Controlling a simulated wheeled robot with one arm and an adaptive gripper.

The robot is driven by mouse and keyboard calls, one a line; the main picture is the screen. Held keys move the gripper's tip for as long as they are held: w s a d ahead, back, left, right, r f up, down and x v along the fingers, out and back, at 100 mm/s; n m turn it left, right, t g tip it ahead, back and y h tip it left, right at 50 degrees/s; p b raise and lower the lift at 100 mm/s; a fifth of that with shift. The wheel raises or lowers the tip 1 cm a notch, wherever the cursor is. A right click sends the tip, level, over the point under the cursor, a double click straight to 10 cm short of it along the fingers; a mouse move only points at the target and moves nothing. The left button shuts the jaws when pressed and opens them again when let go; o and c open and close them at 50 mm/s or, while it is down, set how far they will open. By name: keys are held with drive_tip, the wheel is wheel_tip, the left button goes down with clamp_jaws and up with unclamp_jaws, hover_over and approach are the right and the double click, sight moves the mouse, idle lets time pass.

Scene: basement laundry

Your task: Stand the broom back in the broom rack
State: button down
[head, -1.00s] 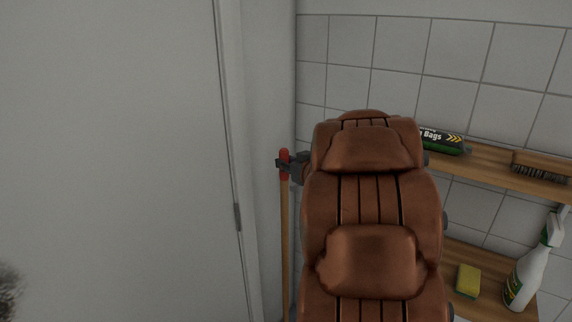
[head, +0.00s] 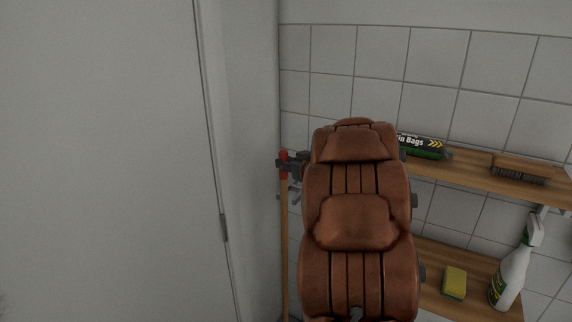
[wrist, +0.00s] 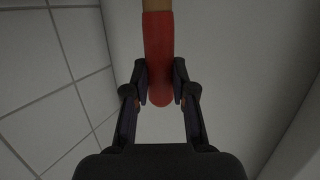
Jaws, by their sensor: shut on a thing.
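The broom shows as an upright wooden handle (head: 285,245) with a red end at its top, left of my arm in the head view. Its lower end is out of the frame. My gripper (head: 283,163) is shut on the red end, and in the wrist view my gripper's two fingers (wrist: 160,82) press it from both sides. The handle stands close to the wall corner beside the door. A small grey piece shows just below my gripper, beside the handle; I cannot tell whether it is part of the broom rack. No rack is clearly visible.
A pale door (head: 110,160) fills the left. On the right, a wooden shelf holds a roll of bin bags (head: 422,147) and a brush (head: 522,168). A lower shelf holds a yellow sponge (head: 454,282) and a spray bottle (head: 512,272). My arm hides part of both shelves.

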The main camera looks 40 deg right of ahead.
drive_tip(key=shift+w+d+f, duration=0.25)
drive_tip(key=shift+d+f, duration=0.1)
drive_tip(key=shift+d, duration=0.5)
drive_tip(key=shift+w+d+f, duration=0.3)
drive_tip(key=shift+d+f, duration=0.1)
drive_tip(key=shift+d, duration=0.45)
drive_tip(key=shift+w+d+f, duration=0.25)
drive_tip(key=shift+d+f, duration=0.1)
drive_tip(key=shift+d, duration=0.5)
drive_tip(key=c, duration=0.9)
unclamp_jaws()
drive_tip(key=shift+s, duration=0.15)
drive_tip(key=v, duration=1.2)
drive_tip(key=shift+s, duration=0.1)
